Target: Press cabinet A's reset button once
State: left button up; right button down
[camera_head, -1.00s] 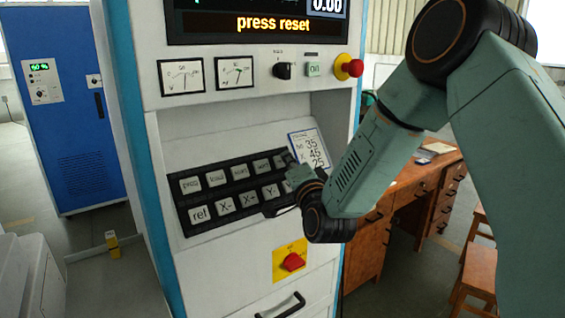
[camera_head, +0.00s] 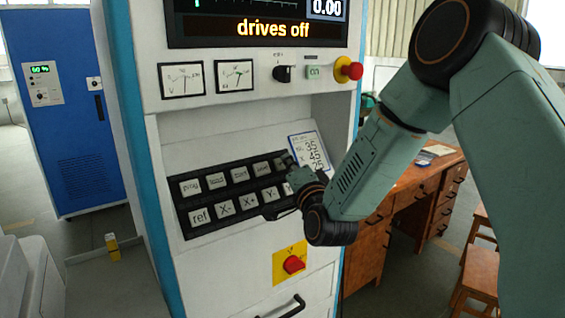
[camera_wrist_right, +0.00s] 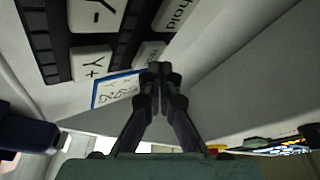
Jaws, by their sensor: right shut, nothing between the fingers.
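The white control cabinet (camera_head: 225,125) with blue edges fills the middle of the head view. Its screen (camera_head: 272,28) reads "drives off". Its sloped keypad (camera_head: 232,190) has two rows of pale keys. My right gripper (camera_head: 289,163) is shut and empty at the keypad's right end, covering the last keys there. In the right wrist view its fingertips (camera_wrist_right: 159,70) are together at the lower edge of a pale end key (camera_wrist_right: 149,54), in line with the "hold" key. That key's label is mostly hidden; whether they touch it is unclear. My left gripper is not in view.
A card with numbers (camera_head: 309,150) stands beside the keypad. A red switch (camera_head: 293,264) sits below. A blue cabinet (camera_head: 75,120) stands left, a wooden desk (camera_head: 410,195) right.

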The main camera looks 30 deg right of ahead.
jog(key=shift+s+r, duration=0.3)
jog(key=shift+s, duration=0.1)
jog(key=shift+r, duration=0.1)
jog(key=s+r+p, duration=0.1)
jog(key=s+p, duration=0.1)
jog(key=s+r+p, duration=0.1)
jog(key=s+p, duration=0.1)
jog(key=shift+d+r, duration=0.2)
jog(key=shift+r, duration=0.15)
dwell(0.7)
